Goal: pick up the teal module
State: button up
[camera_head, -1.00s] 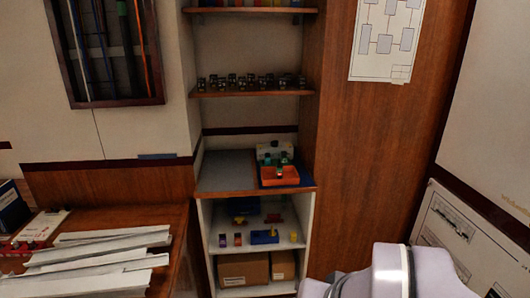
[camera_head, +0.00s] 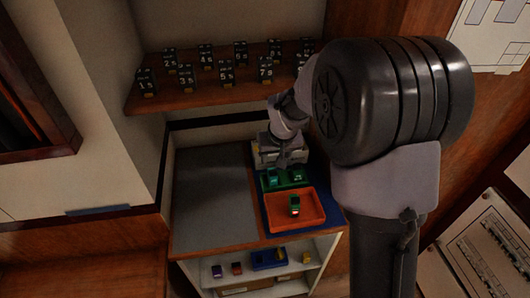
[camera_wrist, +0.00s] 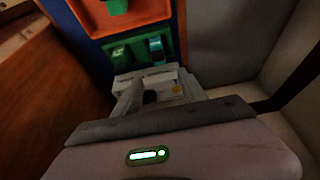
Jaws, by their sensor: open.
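The teal module (camera_head: 271,179) sits in a green tray (camera_head: 284,186) on the counter, on its left side in the head view. In the wrist view the teal module (camera_wrist: 157,49) is on the right side of the green tray (camera_wrist: 138,59). A green module (camera_wrist: 120,55) sits beside it in the same tray. My gripper (camera_head: 284,162) is open above the back end of the green tray, close to the modules but apart from the teal one.
An orange tray (camera_head: 273,216) with a green module (camera_head: 294,205) lies in front of the green tray, on a blue base (camera_head: 334,214). A pale box (camera_head: 263,153) stands behind. A grey mat (camera_head: 212,205) is clear. A shelf (camera_head: 225,88) with labelled black blocks hangs above.

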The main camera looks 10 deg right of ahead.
aim_at(273, 170)
jog(key=x, duration=0.1)
jog(key=b+x, duration=0.1)
jog(key=x, duration=0.1)
jog(key=s+x, duration=0.1)
jog(key=x, duration=0.1)
jog(key=shift+f, duration=0.25)
jog(key=b+x, duration=0.2)
jog(key=x, duration=0.3)
jog(key=shift+f+b, duration=0.1)
jog(key=shift+b, duration=0.25)
jog(key=shift+w+f, duration=0.15)
jog(key=shift+c, duration=0.9)
grip_shut()
